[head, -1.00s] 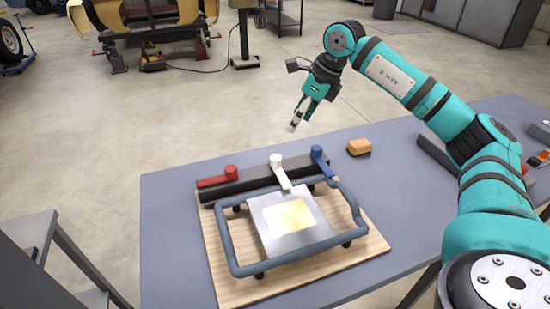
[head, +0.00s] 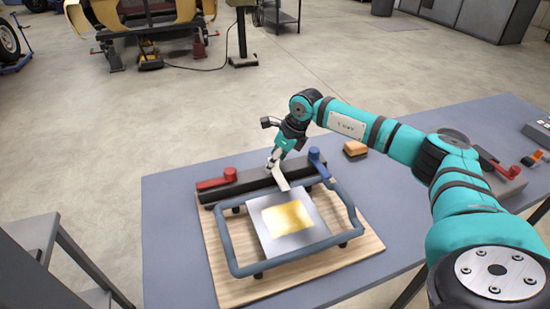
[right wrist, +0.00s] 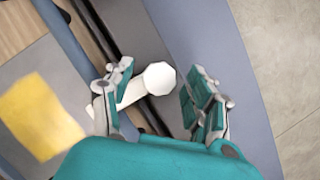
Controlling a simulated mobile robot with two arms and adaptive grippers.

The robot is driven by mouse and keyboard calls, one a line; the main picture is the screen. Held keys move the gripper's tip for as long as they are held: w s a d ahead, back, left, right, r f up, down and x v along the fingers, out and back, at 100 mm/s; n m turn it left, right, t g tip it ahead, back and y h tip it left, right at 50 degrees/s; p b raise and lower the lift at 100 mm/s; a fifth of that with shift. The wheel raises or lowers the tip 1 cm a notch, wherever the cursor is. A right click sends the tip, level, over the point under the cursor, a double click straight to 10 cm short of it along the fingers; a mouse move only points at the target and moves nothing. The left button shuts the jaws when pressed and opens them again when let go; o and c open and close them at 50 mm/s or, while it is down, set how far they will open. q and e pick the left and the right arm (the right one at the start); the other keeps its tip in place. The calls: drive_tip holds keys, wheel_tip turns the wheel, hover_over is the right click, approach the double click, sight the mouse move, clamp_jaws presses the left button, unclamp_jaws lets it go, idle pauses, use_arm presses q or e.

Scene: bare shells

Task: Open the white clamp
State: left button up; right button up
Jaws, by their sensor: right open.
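The white clamp (head: 281,182) sits in the middle of a dark bar at the back of the fixture. Its lever points forward toward the metal plate (head: 258,231). My right gripper (head: 272,164) is at the white clamp's pivot end and partly hides it in the head view. In the right wrist view, the open fingers (right wrist: 158,92) are on either side of the clamp's white knob (right wrist: 160,78). The left finger overlaps the lever there; I cannot tell whether it touches. My left gripper is not in view.
A red clamp (head: 217,179) points left along the dark bar (head: 240,184). A blue clamp (head: 318,163) points forward over the blue-grey tube frame (head: 350,207). A wooden board (head: 232,289) lies underneath. An orange-and-black block (head: 355,149) stands right of the fixture.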

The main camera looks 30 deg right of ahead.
clamp_jaws()
idle(0.4)
